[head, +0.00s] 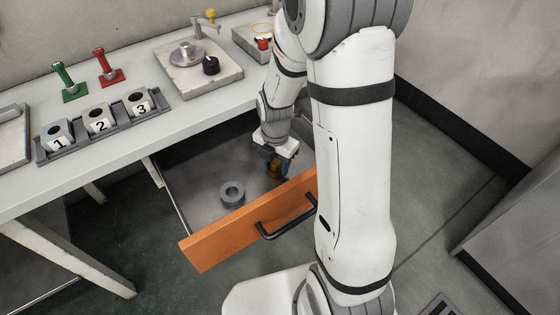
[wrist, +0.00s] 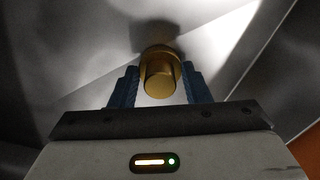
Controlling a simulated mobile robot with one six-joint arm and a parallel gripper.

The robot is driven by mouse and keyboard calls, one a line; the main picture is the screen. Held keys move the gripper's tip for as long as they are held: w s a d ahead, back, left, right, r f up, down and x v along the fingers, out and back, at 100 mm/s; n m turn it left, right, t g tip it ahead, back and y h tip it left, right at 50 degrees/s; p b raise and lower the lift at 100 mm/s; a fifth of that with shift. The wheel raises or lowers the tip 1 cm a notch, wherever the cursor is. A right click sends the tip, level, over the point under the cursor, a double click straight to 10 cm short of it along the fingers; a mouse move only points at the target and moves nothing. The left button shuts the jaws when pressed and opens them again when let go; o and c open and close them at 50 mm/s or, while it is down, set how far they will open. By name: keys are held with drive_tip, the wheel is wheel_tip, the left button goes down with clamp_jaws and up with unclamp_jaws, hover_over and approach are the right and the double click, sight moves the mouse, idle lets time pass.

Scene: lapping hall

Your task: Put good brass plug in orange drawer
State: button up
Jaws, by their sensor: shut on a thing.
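My gripper (head: 275,165) is inside the open orange drawer (head: 215,243), near its front right part. It is shut on a brass plug (wrist: 160,78), whose round end faces the wrist camera between the two blue fingers. The plug also shows small and dark gold in the head view (head: 274,170). The metal drawer floor shows beyond the plug in the wrist view, with a dark shadow above the plug. I cannot tell whether the plug touches the floor.
A grey ring (head: 232,193) lies on the drawer floor, left of my gripper. The drawer has a dark handle (head: 287,217). On the bench above are a rack (head: 105,125) of numbered blocks, a green-handled gauge (head: 67,80), a red-handled gauge (head: 108,66) and a lapping plate (head: 186,54).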

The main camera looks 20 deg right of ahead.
sight(276, 161)
drive_tip(key=o, duration=1.2)
drive_tip(key=shift+f, duration=0.1)
drive_tip(key=shift+o, duration=0.2)
wheel_tip(276, 161, up, 11)
drive_tip(key=p, duration=0.3)
drive_tip(key=s+r+m+t, duration=0.1)
drive_tip(key=s+r+m, duration=0.3)
drive_tip(key=m, duration=0.9)
drive_tip(key=s+d+r+m, duration=0.1)
drive_tip(key=s+r+m, duration=0.4)
drive_tip(key=s+m, duration=0.4)
drive_tip(key=m, duration=0.4)
drive_tip(key=shift+s+d+t, duration=0.25)
drive_tip(key=shift+s+t, duration=0.15)
drive_tip(key=shift+r, duration=0.15)
